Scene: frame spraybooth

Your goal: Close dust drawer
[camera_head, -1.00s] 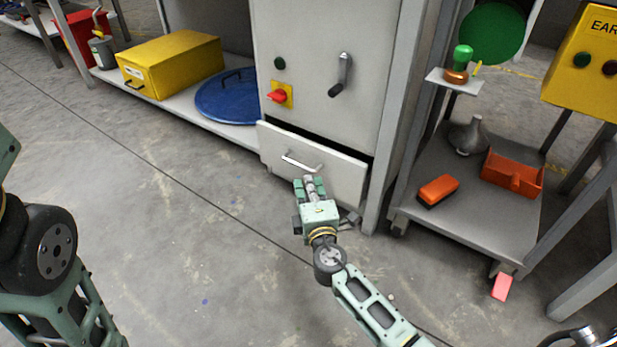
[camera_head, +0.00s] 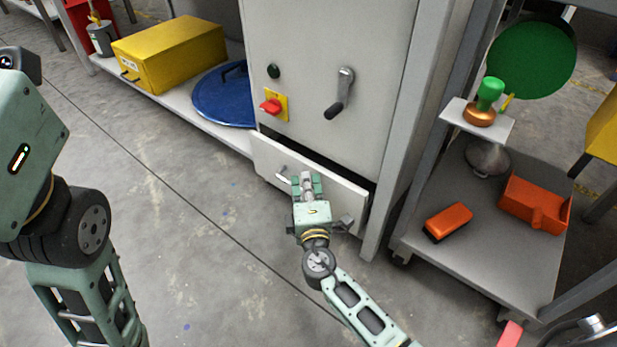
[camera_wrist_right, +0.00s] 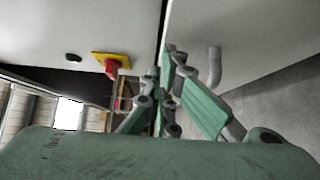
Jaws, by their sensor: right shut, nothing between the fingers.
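The dust drawer (camera_head: 341,194) is a light grey front low on the grey cabinet. It stands out a little, with a dark gap along its top edge, widest at the right. Its metal handle (camera_head: 283,175) is partly hidden behind my right gripper (camera_head: 306,182), whose fingers are shut and empty in front of the drawer face. In the right wrist view, the fingers (camera_wrist_right: 178,98) are close to the drawer front (camera_wrist_right: 245,35) beside its handle (camera_wrist_right: 214,66); I cannot tell whether they touch it. My left arm shows at the left edge, but its gripper is out of view.
The cabinet (camera_head: 310,45) carries a red switch (camera_head: 270,107) and a crank handle (camera_head: 340,95). A blue lid (camera_head: 225,95) and yellow box (camera_head: 170,52) lie on the shelf at left. A trolley (camera_head: 470,255) with orange items stands at right. The floor in front is clear.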

